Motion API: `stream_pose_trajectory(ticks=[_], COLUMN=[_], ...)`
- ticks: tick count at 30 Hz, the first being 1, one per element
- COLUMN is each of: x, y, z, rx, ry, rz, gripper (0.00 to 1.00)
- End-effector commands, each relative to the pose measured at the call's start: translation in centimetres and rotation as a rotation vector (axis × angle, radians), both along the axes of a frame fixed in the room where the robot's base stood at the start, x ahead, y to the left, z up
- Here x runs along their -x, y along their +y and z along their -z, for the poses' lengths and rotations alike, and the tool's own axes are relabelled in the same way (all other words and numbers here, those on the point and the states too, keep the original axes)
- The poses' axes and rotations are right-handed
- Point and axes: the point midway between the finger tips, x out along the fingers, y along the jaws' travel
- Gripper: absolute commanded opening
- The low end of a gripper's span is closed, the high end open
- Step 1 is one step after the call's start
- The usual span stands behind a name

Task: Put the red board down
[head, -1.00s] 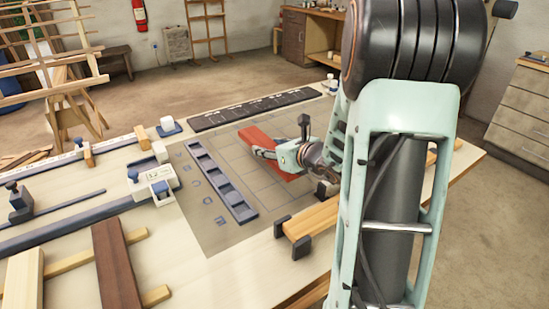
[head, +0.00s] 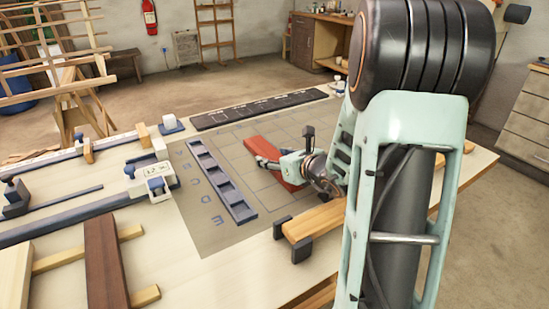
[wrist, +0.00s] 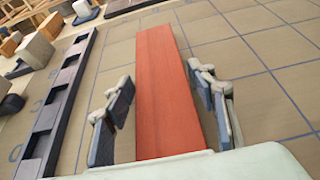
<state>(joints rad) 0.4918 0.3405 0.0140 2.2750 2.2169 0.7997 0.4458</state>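The red board (head: 264,146) lies on the grey gridded mat (head: 215,232), to the right of the dark slotted strip. In the wrist view the red board (wrist: 165,85) runs lengthwise away from me between my two fingers. My gripper (head: 267,163) is low over the mat at the board. In the wrist view my gripper (wrist: 165,120) has a finger on each side of the board, with narrow gaps showing beside it, so it looks open around the board. The board's near end is hidden behind my gripper's body.
The dark slotted strip (head: 222,182) lies left of the board; a long black rack (head: 258,108) lies behind it. A wooden bar in dark clamps (head: 320,220) is at the near right. Clamps and more boards (head: 105,262) fill the left. Mat squares around the board are clear.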

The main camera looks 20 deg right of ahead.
Motion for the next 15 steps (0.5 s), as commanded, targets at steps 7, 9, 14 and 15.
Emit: stream_pose_trajectory(ticks=[7,9,14,15], x=[-0.01,0.00,0.28,0.85], y=[-0.01,-0.01,-0.12,-0.29], z=[-0.04,-0.05,-0.59,-0.82], rx=[0.000,0.000,0.000,0.002], ry=[0.000,0.000,0.000,0.000], rz=[0.000,0.000,0.001,0.002], gripper=[0.62,0.62,0.62,0.62])
